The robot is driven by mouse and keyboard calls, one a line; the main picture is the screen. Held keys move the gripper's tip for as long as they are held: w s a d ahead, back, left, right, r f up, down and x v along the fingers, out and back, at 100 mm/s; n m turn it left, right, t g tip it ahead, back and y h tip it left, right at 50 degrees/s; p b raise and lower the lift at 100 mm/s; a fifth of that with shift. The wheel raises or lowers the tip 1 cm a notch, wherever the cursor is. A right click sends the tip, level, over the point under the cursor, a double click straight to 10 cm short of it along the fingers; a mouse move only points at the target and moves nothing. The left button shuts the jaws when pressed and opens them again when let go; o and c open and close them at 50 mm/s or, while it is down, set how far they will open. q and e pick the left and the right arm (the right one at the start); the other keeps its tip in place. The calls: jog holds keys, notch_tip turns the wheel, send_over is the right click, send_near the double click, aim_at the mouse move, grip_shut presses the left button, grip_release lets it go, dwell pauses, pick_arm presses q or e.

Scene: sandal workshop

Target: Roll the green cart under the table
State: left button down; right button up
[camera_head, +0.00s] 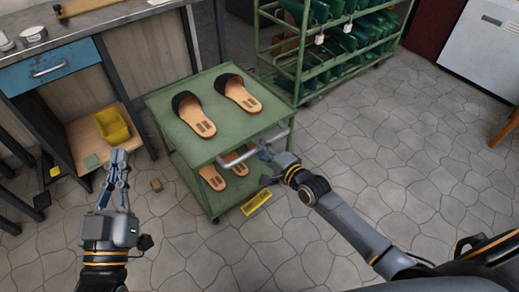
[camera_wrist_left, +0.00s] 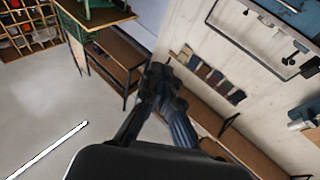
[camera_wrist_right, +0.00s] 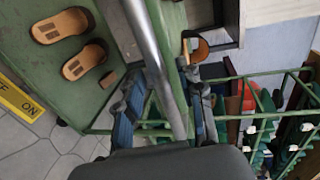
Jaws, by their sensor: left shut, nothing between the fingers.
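The green cart (camera_head: 165,103) stands on the stone floor beside the grey-topped table (camera_head: 110,20), out in the open. Two sandals (camera_head: 195,115) (camera_head: 238,93) lie on its top and more on its lower shelf. A metal bar handle (camera_head: 230,160) runs along its near side. My right gripper (camera_head: 268,153) is at the handle's right part; in the right wrist view its open fingers stand on either side of the handle (camera_wrist_right: 150,50). I cannot tell whether they touch it. My left gripper (camera_head: 120,157) is shut and empty, left of the cart.
A green rack (camera_head: 300,50) with green items stands behind the cart. A yellow bin (camera_head: 112,124) sits on a low wooden shelf at left. A small brown block (camera_head: 156,185) lies on the floor.

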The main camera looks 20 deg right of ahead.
jog(key=shift+w+a+f, duration=0.1)
jog(key=shift+w+a, duration=0.1)
jog(key=shift+w, duration=0.25)
pick_arm(q)
jog(key=shift+s+r+t+h, duration=0.15)
jog(key=shift+r+t, duration=0.05)
jog(key=shift+r, duration=0.2)
jog(key=shift+s+r+t+h, duration=0.1)
jog(key=shift+r+t+h, duration=0.1)
jog(key=shift+r, duration=0.2)
pick_arm(e)
jog(key=shift+c, duration=0.4)
grip_shut()
pick_arm(q)
jog(key=shift+f, duration=0.1)
